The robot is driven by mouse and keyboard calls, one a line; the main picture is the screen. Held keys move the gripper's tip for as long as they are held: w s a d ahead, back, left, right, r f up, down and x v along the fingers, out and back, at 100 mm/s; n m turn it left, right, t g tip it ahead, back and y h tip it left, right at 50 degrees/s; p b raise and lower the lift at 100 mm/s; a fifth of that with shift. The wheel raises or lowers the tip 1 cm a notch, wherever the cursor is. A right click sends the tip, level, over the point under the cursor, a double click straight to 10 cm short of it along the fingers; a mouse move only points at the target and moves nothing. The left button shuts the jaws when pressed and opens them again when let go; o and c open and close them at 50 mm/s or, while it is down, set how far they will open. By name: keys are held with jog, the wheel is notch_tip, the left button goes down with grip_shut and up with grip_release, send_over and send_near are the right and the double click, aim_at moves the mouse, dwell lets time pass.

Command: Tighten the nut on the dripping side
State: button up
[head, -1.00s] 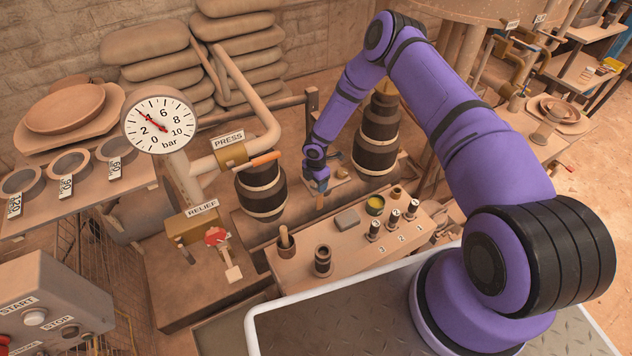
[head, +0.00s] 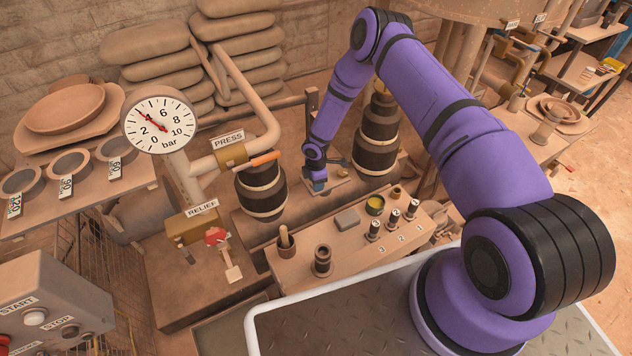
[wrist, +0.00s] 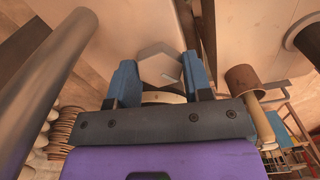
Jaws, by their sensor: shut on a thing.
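My gripper (head: 318,187) is low behind the bench, between the two dark banded barrel-shaped bodies, the left one (head: 261,186) and the right one (head: 377,135). In the wrist view, its blue fingers (wrist: 160,72) stand either side of a pale six-sided nut (wrist: 158,66) and are shut on it. A light curved rim shows just below the nut. The head view is too small to show the nut, and my gripper covers that spot. I cannot see any drip, so I cannot tell which side drips.
The gauge (head: 160,122) reads about 4 bar. The PRESS lever (head: 262,159) and red RELIEF handle (head: 215,236) are at left. A thick grey pipe (wrist: 45,80) passes close at left in the wrist view.

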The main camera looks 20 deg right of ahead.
jog(key=shift+m, duration=1.1)
jog(key=o, duration=0.9)
jog(key=shift+r, duration=0.1)
notch_tip(320, 180, up, 11)
jog(key=shift+f, duration=0.2)
